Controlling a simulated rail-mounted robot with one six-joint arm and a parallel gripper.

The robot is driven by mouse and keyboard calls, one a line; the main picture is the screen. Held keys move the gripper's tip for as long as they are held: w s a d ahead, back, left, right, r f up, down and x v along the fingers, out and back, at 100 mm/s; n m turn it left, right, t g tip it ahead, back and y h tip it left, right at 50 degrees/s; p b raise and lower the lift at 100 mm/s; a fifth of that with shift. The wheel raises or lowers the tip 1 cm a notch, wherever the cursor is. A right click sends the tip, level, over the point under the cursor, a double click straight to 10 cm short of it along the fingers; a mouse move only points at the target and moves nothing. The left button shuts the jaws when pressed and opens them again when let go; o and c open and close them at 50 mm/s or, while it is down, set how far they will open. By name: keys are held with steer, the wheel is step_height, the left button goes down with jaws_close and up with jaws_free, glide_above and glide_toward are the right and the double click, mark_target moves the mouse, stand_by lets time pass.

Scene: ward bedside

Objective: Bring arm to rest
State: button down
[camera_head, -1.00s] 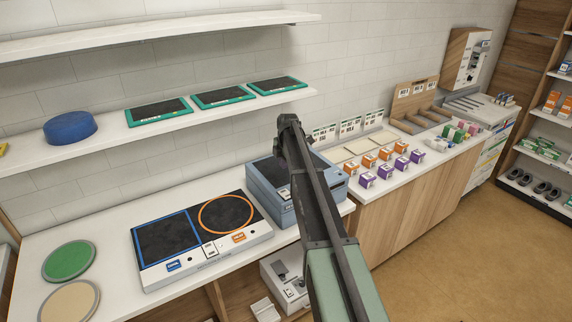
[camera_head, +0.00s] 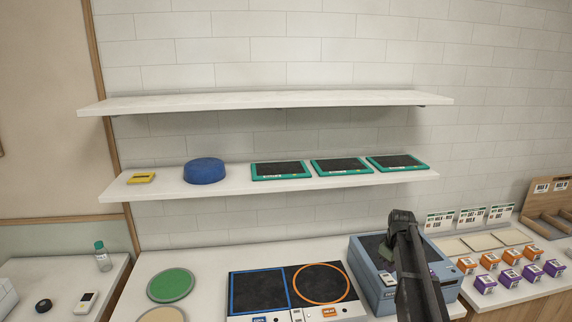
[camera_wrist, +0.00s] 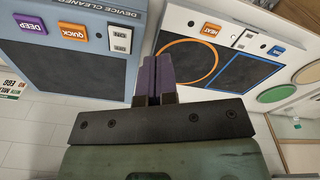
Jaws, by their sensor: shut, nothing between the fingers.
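My arm shows at the lower right of the head view, reaching up over the blue-grey device cleaner (camera_head: 365,268). The fingertips are hidden behind the arm in the head view. In the wrist view my gripper (camera_wrist: 158,75) shows its two purple fingers pressed together, with nothing between them. The device cleaner (camera_wrist: 85,50), with its purple DEEP and orange QUICK buttons, is on the left there. The two-pad heating and cooling unit (camera_wrist: 215,60) is on the right. My gripper appears in front of both and apart from them.
The two-pad unit (camera_head: 292,290) stands left of the cleaner on the counter. Green (camera_head: 171,285) and tan (camera_head: 160,315) discs lie further left. A shelf above holds a blue round tub (camera_head: 205,171) and three green-edged trays (camera_head: 342,167). Orange and purple boxes (camera_head: 510,279) stand right.

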steer(key=s+a+f+m+b, duration=0.2)
steer(key=s+a+f+b, duration=0.2)
steer(key=s, duration=0.5)
steer(key=s+a+f+m+b, duration=0.2)
steer(key=s+a+f+b, duration=0.3)
steer(key=s+a, duration=0.3)
steer(key=s+a+f+m+b, duration=0.2)
steer(key=s+a+f+b, duration=0.2)
steer(key=s, duration=0.6)
steer(key=a+f, duration=0.2)
steer(key=a, duration=0.1)
steer(key=shift+s+f+g, duration=0.3)
steer(key=shift+f, duration=0.1)
